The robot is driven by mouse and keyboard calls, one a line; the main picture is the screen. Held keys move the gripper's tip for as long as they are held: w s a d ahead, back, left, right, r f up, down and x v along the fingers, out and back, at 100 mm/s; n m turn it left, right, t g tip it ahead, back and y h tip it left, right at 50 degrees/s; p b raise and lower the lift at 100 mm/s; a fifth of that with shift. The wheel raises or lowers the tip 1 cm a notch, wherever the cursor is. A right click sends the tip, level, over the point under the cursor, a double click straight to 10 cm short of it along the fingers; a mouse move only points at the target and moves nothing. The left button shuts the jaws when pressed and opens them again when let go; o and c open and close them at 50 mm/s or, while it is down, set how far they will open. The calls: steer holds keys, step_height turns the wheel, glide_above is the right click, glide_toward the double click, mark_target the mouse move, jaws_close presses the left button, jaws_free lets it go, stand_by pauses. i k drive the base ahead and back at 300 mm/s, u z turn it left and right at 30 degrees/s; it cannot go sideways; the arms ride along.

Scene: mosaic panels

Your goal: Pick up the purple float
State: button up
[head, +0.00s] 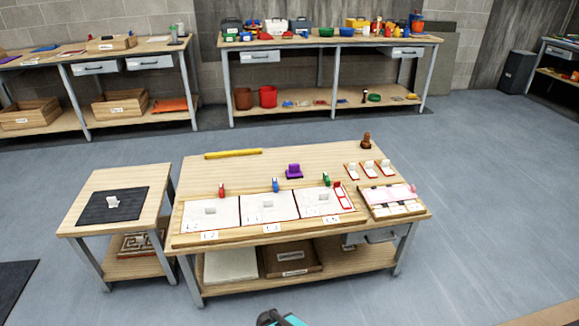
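The purple float (294,171) is a small purple block with a raised part, possibly a handle. It stands on the wooden work table (190,168), toward the back middle, behind the white panels. Nothing touches it. A black and teal part of my own body shows at the bottom edge of the head view, well in front of the table. My gripper's fingers do not show.
White panels (269,207) line the table front, with small red, blue and green items behind them. A yellow bar (233,154) lies back left. A brown item (366,140) stands back right. A side table (80,209) stands left. Floor in front is clear.

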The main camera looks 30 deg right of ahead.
mark_target(294, 171)
steer(key=i, duration=0.9)
steer(key=u, duration=0.15)
